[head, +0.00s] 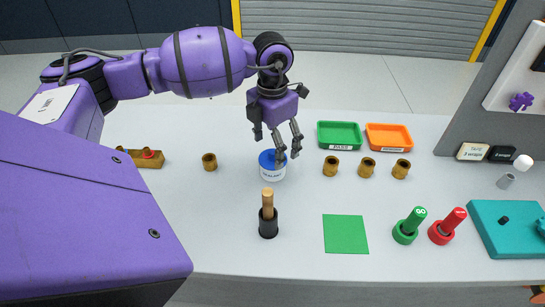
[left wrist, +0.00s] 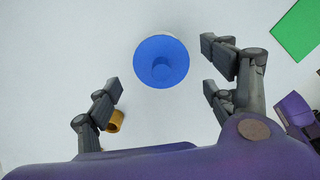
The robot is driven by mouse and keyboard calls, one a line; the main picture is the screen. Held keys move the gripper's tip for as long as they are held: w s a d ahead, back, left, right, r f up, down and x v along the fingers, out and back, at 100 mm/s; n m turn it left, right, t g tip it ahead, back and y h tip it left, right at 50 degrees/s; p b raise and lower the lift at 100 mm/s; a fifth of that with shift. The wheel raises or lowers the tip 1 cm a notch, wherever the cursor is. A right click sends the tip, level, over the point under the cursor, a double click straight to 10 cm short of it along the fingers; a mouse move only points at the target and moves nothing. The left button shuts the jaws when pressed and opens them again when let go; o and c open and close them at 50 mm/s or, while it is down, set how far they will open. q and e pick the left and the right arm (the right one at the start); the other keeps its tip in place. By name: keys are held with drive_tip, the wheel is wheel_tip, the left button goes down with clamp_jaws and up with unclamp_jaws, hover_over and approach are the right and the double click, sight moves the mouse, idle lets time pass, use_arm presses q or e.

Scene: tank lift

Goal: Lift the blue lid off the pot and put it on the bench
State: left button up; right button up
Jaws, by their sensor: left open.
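The white pot (head: 272,173) stands on the light bench with the blue lid (head: 266,160) on it. My left gripper (head: 287,154) is above the pot in the head view, fingers pointing down and partly covering the lid. The fingers are spread apart and hold nothing. My right gripper is in neither view.
Brass cups (head: 209,162) stand to the left and right of the pot. A black holder with a wooden handle (head: 268,222) stands in front. Green (head: 339,134) and orange (head: 389,137) trays lie behind right.

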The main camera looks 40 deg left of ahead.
sight(266, 159)
use_arm(q)
wheel_tip(266, 159, down, 3)
drive_tip(key=shift+r, duration=0.1)
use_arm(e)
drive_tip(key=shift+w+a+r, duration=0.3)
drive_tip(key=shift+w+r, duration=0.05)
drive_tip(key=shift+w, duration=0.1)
use_arm(q)
drive_tip(key=c, duration=1)
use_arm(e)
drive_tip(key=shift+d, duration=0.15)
